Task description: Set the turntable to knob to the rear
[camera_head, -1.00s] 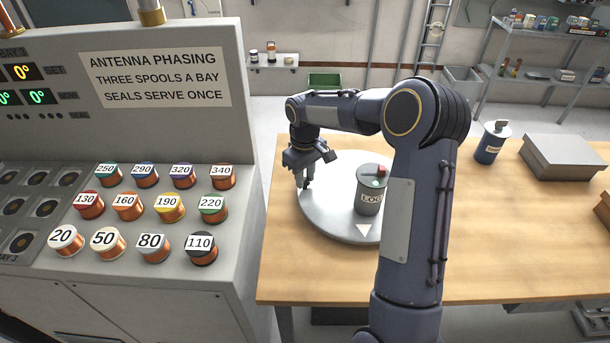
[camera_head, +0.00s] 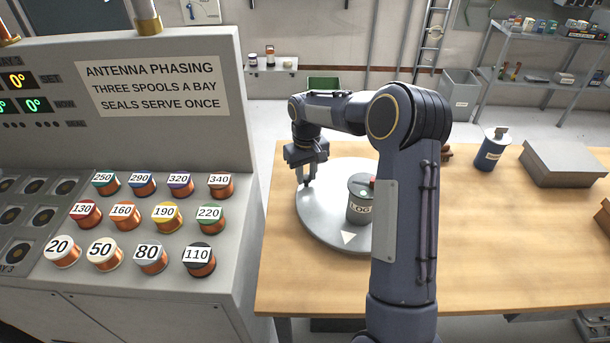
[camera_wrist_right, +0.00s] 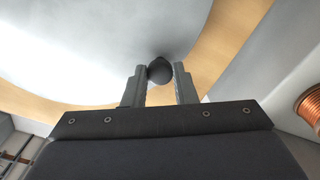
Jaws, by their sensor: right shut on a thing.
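The turntable is a round grey disc (camera_head: 325,225) on the wooden table, with a white triangle mark near its front edge. A grey canister labelled LOG (camera_head: 360,205), with a red and green top, stands on it. My right gripper (camera_head: 307,183) points down at the disc's left rim. In the right wrist view, its two fingers (camera_wrist_right: 160,85) are shut on a dark round knob (camera_wrist_right: 159,69) near the disc's edge. The knob is hard to make out in the head view. My right arm hides the disc's right part. My left gripper is not in view.
A console with several numbered spools (camera_head: 125,215) stands close on the left. A blue canister (camera_head: 490,150) and a grey box (camera_head: 565,162) are at the table's back right. The table's front right (camera_head: 520,250) is clear.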

